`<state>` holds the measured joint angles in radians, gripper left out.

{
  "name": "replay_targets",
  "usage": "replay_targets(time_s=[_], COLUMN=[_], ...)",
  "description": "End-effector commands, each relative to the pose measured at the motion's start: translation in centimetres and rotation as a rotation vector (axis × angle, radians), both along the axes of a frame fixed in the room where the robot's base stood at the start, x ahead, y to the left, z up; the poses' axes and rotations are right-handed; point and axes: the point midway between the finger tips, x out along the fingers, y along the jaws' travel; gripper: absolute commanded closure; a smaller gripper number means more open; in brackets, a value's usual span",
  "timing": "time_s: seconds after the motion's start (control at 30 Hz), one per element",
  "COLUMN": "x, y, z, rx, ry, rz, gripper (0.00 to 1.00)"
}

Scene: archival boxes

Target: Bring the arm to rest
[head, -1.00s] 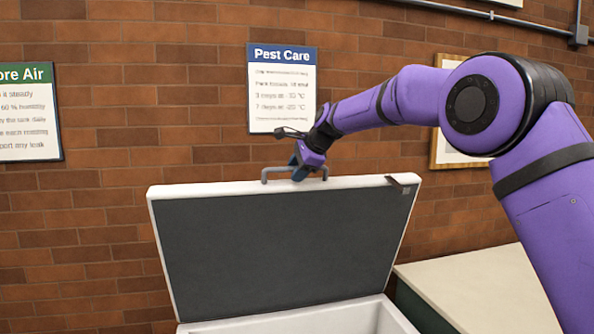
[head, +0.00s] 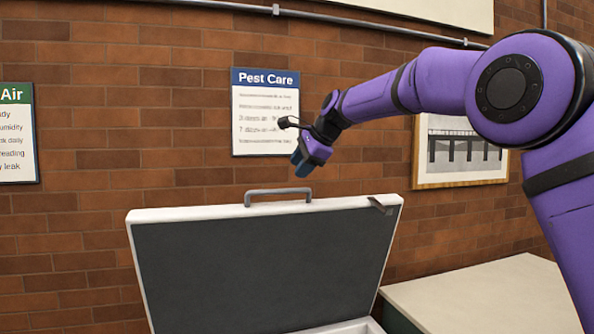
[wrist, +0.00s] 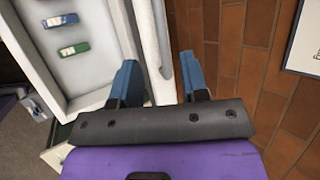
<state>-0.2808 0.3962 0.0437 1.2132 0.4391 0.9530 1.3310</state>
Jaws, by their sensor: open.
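My gripper (head: 302,163) is at the end of my purple arm, in front of the brick wall and above the raised lid (head: 265,265) of a white chest. In the wrist view my gripper (wrist: 158,85) has its two blue fingers apart with nothing held between them. The lid stands open, dark grey on its inner face. Its grey handle (head: 278,192) is on the top edge, below my gripper and apart from it in the head view. The wrist view also shows the handle (wrist: 160,38) beyond the fingers.
Inside the white chest (wrist: 75,85) lie a blue item (wrist: 62,20) and a green item (wrist: 73,49). A pale-topped counter (head: 480,292) stands to the right. A Pest Care sign (head: 265,112) and a framed picture (head: 455,150) hang on the wall.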

Motion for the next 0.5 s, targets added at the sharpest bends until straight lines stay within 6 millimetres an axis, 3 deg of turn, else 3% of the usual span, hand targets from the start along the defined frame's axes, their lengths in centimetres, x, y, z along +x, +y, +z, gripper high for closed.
replay_targets(time_s=[0.3,0.37,0.5], x=[-0.5,-1.3,-4.7], y=[-0.6,-1.4,-4.6], z=[0.3,0.6,1.6], rx=[-0.013,-0.033,-0.119], ry=[-0.011,-0.024,-0.078], rz=[0.008,0.021,0.077], gripper=[0.59,0.59,0.59])
